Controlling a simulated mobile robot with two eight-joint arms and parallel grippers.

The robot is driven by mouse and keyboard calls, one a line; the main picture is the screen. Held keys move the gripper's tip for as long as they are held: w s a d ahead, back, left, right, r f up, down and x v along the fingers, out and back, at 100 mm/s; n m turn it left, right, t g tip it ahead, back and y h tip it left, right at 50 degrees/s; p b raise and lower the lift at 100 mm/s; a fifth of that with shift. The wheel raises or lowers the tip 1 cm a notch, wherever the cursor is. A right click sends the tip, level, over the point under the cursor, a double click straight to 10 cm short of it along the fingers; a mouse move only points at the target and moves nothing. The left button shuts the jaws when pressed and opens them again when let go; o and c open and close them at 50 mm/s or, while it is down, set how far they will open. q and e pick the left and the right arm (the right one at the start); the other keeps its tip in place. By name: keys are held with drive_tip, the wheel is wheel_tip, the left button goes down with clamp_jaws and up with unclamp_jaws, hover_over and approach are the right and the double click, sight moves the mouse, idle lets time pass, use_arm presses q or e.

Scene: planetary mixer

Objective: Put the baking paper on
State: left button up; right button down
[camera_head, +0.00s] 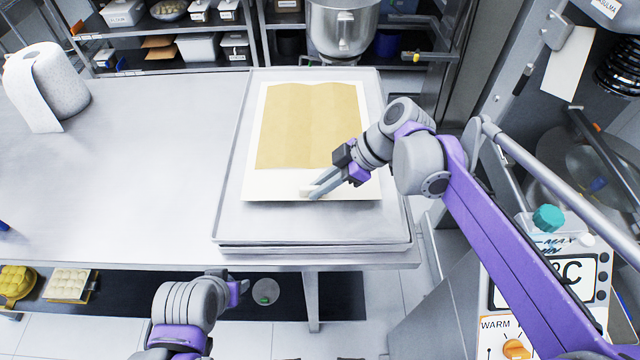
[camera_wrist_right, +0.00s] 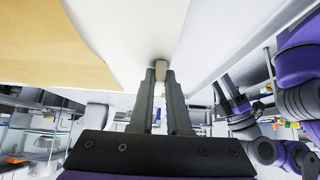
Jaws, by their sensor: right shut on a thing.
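A tan sheet that looks like baking paper (camera_head: 311,122) lies over a larger white sheet (camera_head: 262,186); the white sheet shows around it. Both lie on the metal tray (camera_head: 232,215) at the table's right end. My right gripper (camera_head: 312,193) is at the white sheet's near edge, shut on a small beige tab there. The right wrist view shows the tab (camera_wrist_right: 161,73) between the fingertips, with the white sheet (camera_wrist_right: 120,35) and tan paper (camera_wrist_right: 40,45) beside it. My left gripper (camera_head: 240,290) is in front of the table, away from the sheets; its jaws are unclear.
A white paper roll (camera_head: 62,80) stands at the table's back left. The table (camera_head: 130,165) between roll and tray is clear. A steel mixing bowl (camera_head: 343,30) is beyond the tray. A machine with a control panel (camera_head: 545,270) stands at the right.

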drive_tip(key=shift+f+b, duration=0.55)
drive_tip(key=shift+f, duration=0.5)
idle(0.4)
drive_tip(key=c, duration=0.8)
unclamp_jaws()
drive_tip(key=v, duration=1.1)
drive_tip(key=shift+p, duration=0.4)
drive_tip(key=shift+a, duration=0.1)
